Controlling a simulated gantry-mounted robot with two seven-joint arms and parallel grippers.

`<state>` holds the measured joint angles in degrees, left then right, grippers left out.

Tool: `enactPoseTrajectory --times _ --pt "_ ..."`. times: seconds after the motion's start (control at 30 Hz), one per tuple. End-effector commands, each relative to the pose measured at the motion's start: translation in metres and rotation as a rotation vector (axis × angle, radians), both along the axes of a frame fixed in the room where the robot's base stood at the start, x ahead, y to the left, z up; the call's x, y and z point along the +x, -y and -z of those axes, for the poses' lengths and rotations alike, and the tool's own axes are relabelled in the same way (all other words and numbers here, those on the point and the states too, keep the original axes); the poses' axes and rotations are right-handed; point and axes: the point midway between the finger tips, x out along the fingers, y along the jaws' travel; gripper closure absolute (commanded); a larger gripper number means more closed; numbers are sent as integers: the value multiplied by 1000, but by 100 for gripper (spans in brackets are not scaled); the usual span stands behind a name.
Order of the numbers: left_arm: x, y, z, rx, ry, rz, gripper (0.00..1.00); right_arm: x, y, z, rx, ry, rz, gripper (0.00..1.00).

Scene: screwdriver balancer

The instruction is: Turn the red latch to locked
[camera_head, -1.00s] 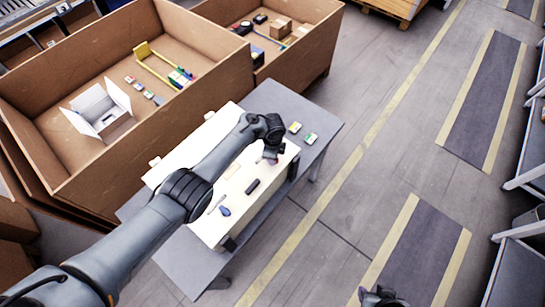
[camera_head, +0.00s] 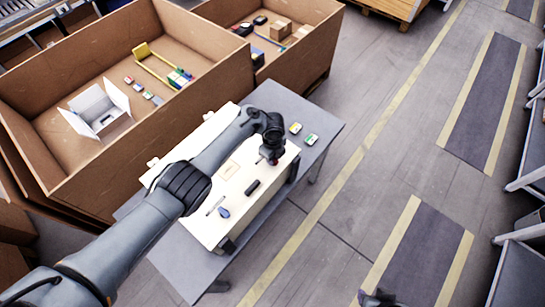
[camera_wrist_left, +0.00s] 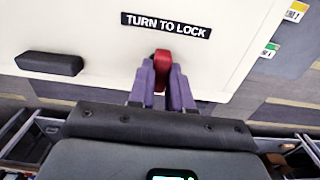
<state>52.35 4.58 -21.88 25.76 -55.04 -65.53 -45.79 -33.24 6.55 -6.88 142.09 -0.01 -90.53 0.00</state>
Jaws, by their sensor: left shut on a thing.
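The red latch (camera_wrist_left: 162,57) is on the white panel (camera_wrist_left: 70,25), just below the black "TURN TO LOCK" label (camera_wrist_left: 166,25) in the left wrist view. My left gripper (camera_wrist_left: 161,75) has its two purple fingers on either side of the latch and is shut on it; the fingers hide its lower part. In the head view my left gripper (camera_head: 271,156) is at the right part of the white panel, with a bit of red at its tip. My right gripper (camera_head: 378,299) shows only as a dark shape at the bottom edge; its fingers cannot be made out.
A black handle (camera_wrist_left: 49,63) sits left of the latch. The panel lies on a grey table (camera_head: 185,262). Two small coloured boxes (camera_head: 311,139) lie at the table's right. A large cardboard bin (camera_head: 215,95) stands behind.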

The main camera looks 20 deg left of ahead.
Motion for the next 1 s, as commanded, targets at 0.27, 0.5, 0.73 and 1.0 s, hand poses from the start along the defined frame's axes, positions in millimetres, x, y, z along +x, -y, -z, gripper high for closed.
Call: enactPoseTrajectory --times 0.27,0.5,0.73,1.0 --pt "0 0 1 0 -1 2 76 0 0 0 -2 0 -2 57" --pt "0 0 0 0 -1 1 55 0 2 0 -9 0 -5 57" --pt "0 0 -2 0 0 1 55 0 2 -1 -10 -1 -6 57" --pt "1 0 -35 0 3 1 55 0 2 -14 -8 -1 -5 57"
